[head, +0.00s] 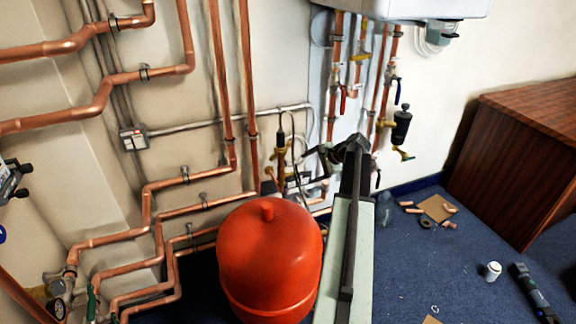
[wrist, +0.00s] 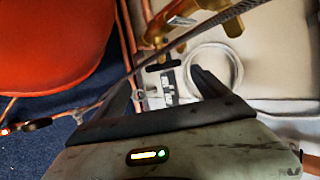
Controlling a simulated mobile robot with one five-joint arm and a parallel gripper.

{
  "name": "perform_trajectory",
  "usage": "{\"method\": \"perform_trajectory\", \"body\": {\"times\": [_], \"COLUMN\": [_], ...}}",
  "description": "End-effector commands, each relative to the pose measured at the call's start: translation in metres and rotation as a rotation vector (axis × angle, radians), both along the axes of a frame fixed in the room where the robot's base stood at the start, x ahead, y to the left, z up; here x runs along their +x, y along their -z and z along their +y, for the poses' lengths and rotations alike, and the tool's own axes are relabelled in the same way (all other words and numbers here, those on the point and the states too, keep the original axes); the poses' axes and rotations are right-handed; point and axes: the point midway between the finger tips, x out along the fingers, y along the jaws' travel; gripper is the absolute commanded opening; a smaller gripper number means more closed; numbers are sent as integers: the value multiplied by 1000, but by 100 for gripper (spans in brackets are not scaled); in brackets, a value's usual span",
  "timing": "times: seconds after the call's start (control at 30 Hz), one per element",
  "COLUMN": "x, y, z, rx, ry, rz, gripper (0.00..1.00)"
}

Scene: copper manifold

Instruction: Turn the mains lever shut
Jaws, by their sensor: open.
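In the head view my gripper (head: 322,158) reaches up past the red vessel to the pipework on the wall. In the wrist view my gripper (wrist: 163,86) is open, its two dark fingers apart with nothing held. Between and beyond the fingers are a short dark bar (wrist: 163,67) and brass fittings (wrist: 160,34) on copper pipe. A pale flat lever-like piece (wrist: 181,20) lies on the brass. I cannot tell for sure which of these is the mains lever. In the head view my arm hides part of this area.
The red vessel (head: 268,255) stands close left of my arm; it also fills the wrist view's upper left (wrist: 45,40). A braided hose (wrist: 200,30) crosses the wrist view. A white boiler (head: 405,8) hangs above. A wooden cabinet (head: 515,150) stands right. Scraps lie on blue carpet.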

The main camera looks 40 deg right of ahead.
Motion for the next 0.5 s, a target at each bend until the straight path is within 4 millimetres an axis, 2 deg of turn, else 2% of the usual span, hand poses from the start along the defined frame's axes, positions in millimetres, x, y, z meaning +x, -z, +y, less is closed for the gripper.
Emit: {"method": "perform_trajectory", "body": {"times": [0.27, 0.5], "x": [0, 21], "y": [4, 31], "z": [-1, 0], "rx": [0, -2], "ry": [3, 6], "rz": [0, 0], "gripper": [85, 85]}}
